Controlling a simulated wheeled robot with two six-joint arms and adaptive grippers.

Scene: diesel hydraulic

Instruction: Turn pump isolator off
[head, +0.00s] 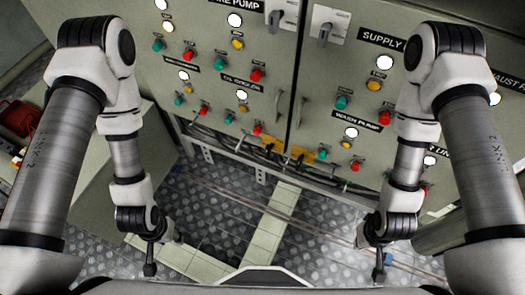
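Two dark rotary switch handles show at the top of the green-grey electrical cabinet. One rotary switch (276,20) is beside a label ending "RE PUMP" and is cut by the top edge. The other rotary switch (325,33) has a pale plate beside the "SUPPLY" label. I cannot tell which is the pump isolator. My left gripper (151,262) hangs low at the left, pointing down, well away from the switches. My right gripper (379,265) hangs low at the right, also away from the switches. Neither visibly touches anything; their finger openings are unclear.
The cabinet (225,62) carries several red and green buttons, yellow buttons and white lamps. Cables (262,150) run beneath it. Patterned metal floor (225,215) lies between my arms. A red object (20,118) sits at the far left.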

